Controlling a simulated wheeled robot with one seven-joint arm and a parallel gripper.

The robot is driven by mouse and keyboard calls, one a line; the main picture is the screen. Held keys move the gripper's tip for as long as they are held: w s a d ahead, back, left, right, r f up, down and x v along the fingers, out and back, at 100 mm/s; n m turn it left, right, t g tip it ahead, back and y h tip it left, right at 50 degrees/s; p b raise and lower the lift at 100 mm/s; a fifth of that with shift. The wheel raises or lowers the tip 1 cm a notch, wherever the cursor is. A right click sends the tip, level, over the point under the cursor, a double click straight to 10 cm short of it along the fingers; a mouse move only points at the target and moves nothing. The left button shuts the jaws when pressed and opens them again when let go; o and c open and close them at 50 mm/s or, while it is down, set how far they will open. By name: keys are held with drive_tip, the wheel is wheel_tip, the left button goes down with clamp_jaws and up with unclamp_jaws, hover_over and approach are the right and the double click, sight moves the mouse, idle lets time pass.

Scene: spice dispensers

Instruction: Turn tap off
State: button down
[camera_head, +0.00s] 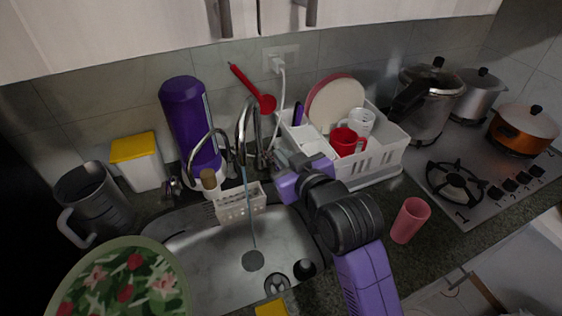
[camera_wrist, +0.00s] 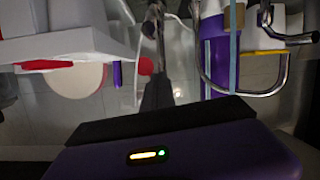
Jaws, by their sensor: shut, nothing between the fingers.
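The chrome tap (camera_head: 247,122) stands behind the sink (camera_head: 195,262), with an arched spout. A thin bluish stream of water (camera_head: 250,215) falls from it into the basin near the drain. My gripper (camera_head: 281,163) is shut and empty, just right of the tap's base. The tap handle is hard to make out there, and I cannot tell whether the fingers touch it. In the wrist view, the shut fingers (camera_wrist: 152,25) point up the picture, left of the chrome pipe (camera_wrist: 265,90) and the blue stream (camera_wrist: 233,60).
A white dish rack (camera_head: 375,165) with plates and a red mug (camera_head: 346,142) stands close right of my gripper. A purple bottle (camera_head: 188,118) and a beige caddy (camera_head: 240,205) are to the left. A red ladle (camera_head: 255,90) hangs behind. A pink cup (camera_head: 409,220) stands right of my arm.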

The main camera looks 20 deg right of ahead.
sight(276, 163)
drive_tip(key=shift+w+d+f+p, duration=0.1)
drive_tip(key=shift+w+f, duration=0.25)
drive_tip(key=shift+f, duration=0.45)
drive_tip(key=shift+w+d+f+p, duration=0.15)
drive_tip(key=shift+w+f, duration=0.2)
drive_tip(key=shift+f, duration=0.45)
drive_tip(key=shift+w+d+f+p, duration=0.1)
drive_tip(key=shift+w+f, duration=0.25)
drive_tip(key=shift+f, duration=0.45)
